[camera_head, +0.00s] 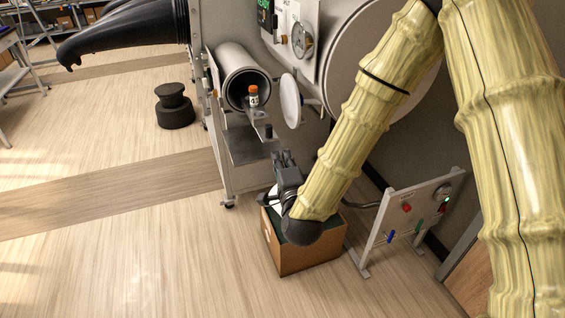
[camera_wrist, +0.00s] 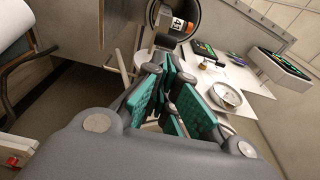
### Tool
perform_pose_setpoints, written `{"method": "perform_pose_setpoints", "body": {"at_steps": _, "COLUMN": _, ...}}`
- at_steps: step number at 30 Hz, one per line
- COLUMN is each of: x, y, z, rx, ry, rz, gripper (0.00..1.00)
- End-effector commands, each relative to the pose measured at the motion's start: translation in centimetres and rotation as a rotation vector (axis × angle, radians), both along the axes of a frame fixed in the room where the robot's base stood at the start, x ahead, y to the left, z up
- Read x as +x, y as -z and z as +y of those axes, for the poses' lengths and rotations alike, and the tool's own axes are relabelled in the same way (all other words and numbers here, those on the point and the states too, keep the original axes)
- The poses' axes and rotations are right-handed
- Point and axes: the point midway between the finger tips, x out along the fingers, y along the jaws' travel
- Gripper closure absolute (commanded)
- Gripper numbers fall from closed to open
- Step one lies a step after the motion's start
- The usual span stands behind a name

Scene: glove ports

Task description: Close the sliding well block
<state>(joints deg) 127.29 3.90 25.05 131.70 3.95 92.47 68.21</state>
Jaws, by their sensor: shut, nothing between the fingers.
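A round metal tube (camera_head: 240,75) opens in the side of the glove box. A white bottle with an orange cap (camera_head: 253,96) stands at its mouth; the bottle also shows in the wrist view (camera_wrist: 179,24). A small dark block (camera_head: 268,131) sits just below and in front of the mouth, over a grey shelf. I cannot tell for certain that this is the sliding well block. My gripper (camera_head: 283,157) is below and in front of it, apart from the bottle. Its teal-padded fingers (camera_wrist: 172,72) are shut and hold nothing; they point toward the tube mouth.
The round white door (camera_head: 291,101) stands open right of the tube. A cardboard box (camera_head: 304,262) is under my gripper. A white panel with coloured switches (camera_head: 415,215) stands at the right.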

Motion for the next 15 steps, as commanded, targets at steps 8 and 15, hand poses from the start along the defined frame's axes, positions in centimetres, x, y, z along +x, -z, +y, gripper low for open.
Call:
{"method": "perform_pose_setpoints", "body": {"at_steps": 8, "x": 4.6, "y": -0.3, "z": 0.9, "rx": -0.001, "ry": -0.002, "rz": -0.001, "gripper": 1.0}}
{"method": "perform_pose_setpoints", "body": {"at_steps": 15, "x": 7.6, "y": -0.2, "z": 1.5, "rx": -0.002, "ry": -0.003, "rz": 0.0, "gripper": 1.0}}
